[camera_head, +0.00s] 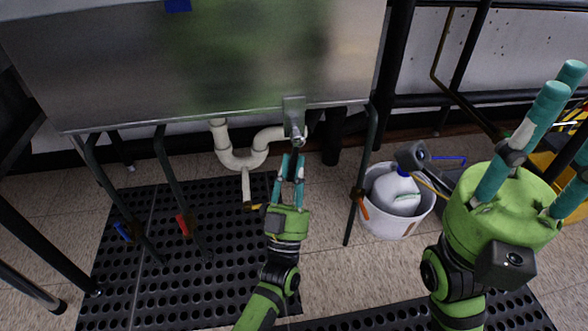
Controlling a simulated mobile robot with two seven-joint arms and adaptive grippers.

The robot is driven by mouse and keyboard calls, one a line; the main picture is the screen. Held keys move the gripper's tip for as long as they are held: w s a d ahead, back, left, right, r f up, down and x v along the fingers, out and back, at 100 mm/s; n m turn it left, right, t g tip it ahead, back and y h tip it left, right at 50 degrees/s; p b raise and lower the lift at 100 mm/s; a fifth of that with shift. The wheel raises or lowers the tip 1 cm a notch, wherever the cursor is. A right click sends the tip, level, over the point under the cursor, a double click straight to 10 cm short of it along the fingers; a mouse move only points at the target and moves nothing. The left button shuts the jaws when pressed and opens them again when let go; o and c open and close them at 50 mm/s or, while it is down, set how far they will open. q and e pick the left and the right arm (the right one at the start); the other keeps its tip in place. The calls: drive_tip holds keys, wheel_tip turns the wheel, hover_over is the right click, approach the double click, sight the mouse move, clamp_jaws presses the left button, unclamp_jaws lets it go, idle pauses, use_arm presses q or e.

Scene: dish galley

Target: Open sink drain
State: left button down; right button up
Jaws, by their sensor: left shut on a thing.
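The big stainless sink (190,60) fills the upper left of the head view. White drain pipes (240,158) curve below its front edge. A metal drain lever bracket (293,104) hangs at that edge, right of the pipes, with a round end pointing toward me. My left gripper (290,165) reaches up from below with its teal fingers close together, shut on the drain lever's handle just under the bracket; the fingers hide most of the handle. My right gripper (550,125) is raised at the right, its teal fingers spread and empty.
A white bucket (378,218) holding a white jug (393,192) stands on the floor right of a sink leg (363,165). Black perforated mats (180,270) cover the floor. Sink legs with blue and red valve handles (182,225) stand at left. A yellow object (572,170) is at the right.

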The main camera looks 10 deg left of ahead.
use_arm(q)
drive_tip(key=shift+y, duration=0.3)
drive_tip(key=c, duration=1.1)
unclamp_jaws()
drive_tip(key=v, duration=0.7)
drive_tip(key=shift+s+f, duration=0.15)
drive_tip(key=shift+s, duration=0.05)
